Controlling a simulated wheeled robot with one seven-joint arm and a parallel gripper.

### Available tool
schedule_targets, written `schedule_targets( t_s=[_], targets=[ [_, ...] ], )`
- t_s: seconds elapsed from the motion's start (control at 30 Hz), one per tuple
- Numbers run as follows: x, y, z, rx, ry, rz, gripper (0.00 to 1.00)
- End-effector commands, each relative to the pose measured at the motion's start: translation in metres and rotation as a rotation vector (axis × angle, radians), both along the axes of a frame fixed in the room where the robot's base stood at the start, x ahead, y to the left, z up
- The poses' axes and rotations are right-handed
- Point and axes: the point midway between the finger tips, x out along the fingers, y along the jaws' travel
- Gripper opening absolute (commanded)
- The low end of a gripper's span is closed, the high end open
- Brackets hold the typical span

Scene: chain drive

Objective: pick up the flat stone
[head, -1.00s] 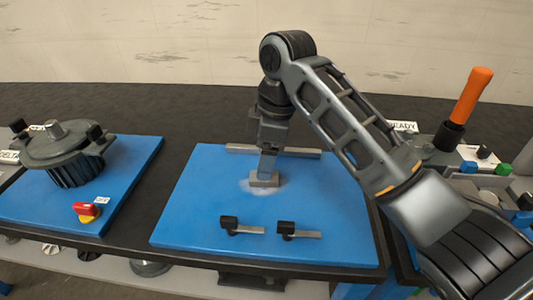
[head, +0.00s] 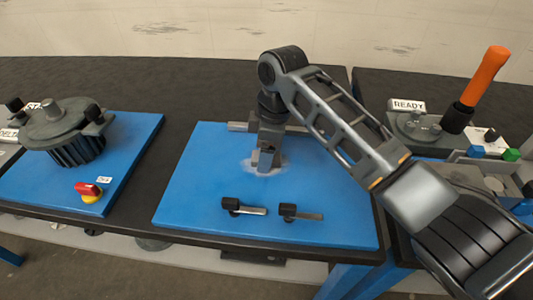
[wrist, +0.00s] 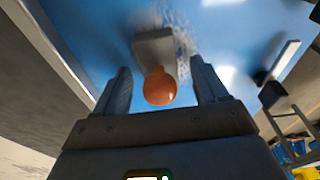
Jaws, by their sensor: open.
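My gripper (wrist: 161,72) is open. In the head view my gripper (head: 266,166) points down at the pale patch and hides most or all of the stone.
The blue board (head: 190,205) carries two black-ended metal keys (head: 243,208) in front of my gripper, and a grey bar (head: 238,127) behind it. Left stands a dark ribbed housing (head: 70,140) with a red-yellow switch (head: 90,191). Right is an orange-handled lever (head: 485,75). The board's left side is clear.

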Motion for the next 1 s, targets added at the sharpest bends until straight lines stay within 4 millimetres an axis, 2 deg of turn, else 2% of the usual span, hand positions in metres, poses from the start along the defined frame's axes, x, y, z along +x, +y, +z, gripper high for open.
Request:
schedule_targets(
  t_s=[0.17,0.83,1.0],
  targets=[
    [0.0000,0.0001,-0.0002,0.000,0.000,0.000,0.72],
    [0.0000,0.0001,0.0003,0.000,0.000,0.000,0.08],
    [0.0002,0.0001,0.0006,0.001,-0.001,0.000,0.07]
  ],
)
